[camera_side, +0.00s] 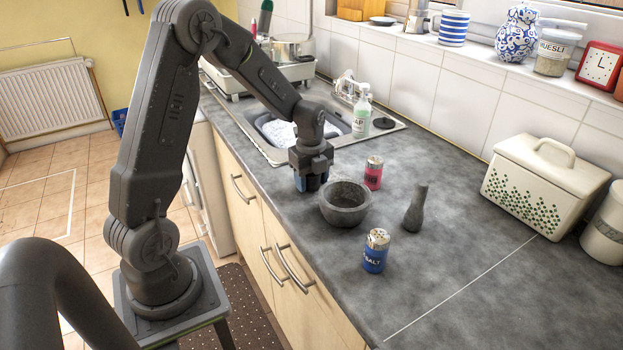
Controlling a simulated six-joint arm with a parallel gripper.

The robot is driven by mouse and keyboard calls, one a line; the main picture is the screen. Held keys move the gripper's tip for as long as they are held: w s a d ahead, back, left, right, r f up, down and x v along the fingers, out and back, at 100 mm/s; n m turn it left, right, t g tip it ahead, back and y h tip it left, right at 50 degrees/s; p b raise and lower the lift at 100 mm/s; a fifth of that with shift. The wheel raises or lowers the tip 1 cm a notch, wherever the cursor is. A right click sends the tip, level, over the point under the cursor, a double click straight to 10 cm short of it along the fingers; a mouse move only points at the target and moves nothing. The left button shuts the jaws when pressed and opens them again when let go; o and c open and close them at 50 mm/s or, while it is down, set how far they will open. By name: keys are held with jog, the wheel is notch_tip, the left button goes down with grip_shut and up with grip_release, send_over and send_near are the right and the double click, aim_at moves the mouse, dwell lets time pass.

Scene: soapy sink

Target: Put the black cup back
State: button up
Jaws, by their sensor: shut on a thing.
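My gripper (312,178) points down over the worktop, just right of the sink and close behind the grey stone bowl. It is shut on a small dark thing, mostly hidden between the blue-tinted fingers. This appears to be the black cup, but its shape is hard to make out. I cannot tell whether it touches the worktop or hangs slightly above it. No other black cup shows clearly.
A stone mortar (345,204), pestle (415,210), red shaker (373,173) and blue salt shaker (375,252) stand nearby. The sink (272,152) holds suds, with a soap bottle (361,115) beside it. A white bread bin (545,185) stands right. The front right worktop is clear.

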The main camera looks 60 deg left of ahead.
jog(key=shift+f, duration=0.1)
jog(key=o, duration=0.9)
notch_tip(320, 180, up, 12)
jog(key=f, duration=0.1)
jog(key=s+d+r+n+t, duration=0.2)
jog(key=s+d+r+n, duration=0.25)
jog(key=d+r, duration=0.2)
jog(key=s+d+r+n+t, duration=0.1)
jog(key=s+d+n+t, duration=0.2)
jog(key=s+d+n, duration=0.8)
jog(key=shift+s+d+n, duration=0.3)
jog(key=shift+s+n, duration=0.85)
jog(key=shift+n, duration=0.1)
